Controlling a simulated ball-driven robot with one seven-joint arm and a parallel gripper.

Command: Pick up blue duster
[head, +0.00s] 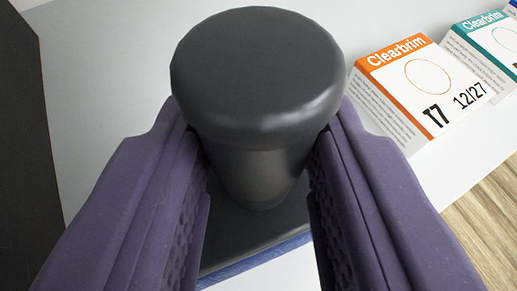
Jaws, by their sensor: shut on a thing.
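The blue duster (258,75) fills the middle of the head view. It has a black knob-shaped handle on a flat black base, with a strip of blue along the base's near edge. My gripper (262,170) has its two purple fingers on either side of the handle's narrower stem, below the wide round top. It is shut on the handle. The fingers and the knob hide much of the base. I cannot tell whether the base touches the white surface or is a little above it.
The duster is over a white surface (110,60). An orange and white Clearbrim box (420,85) stands to the right, with a teal and white Clearbrim box (490,45) beyond it. A dark panel (25,150) is at the left. Wood floor (485,220) shows at lower right.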

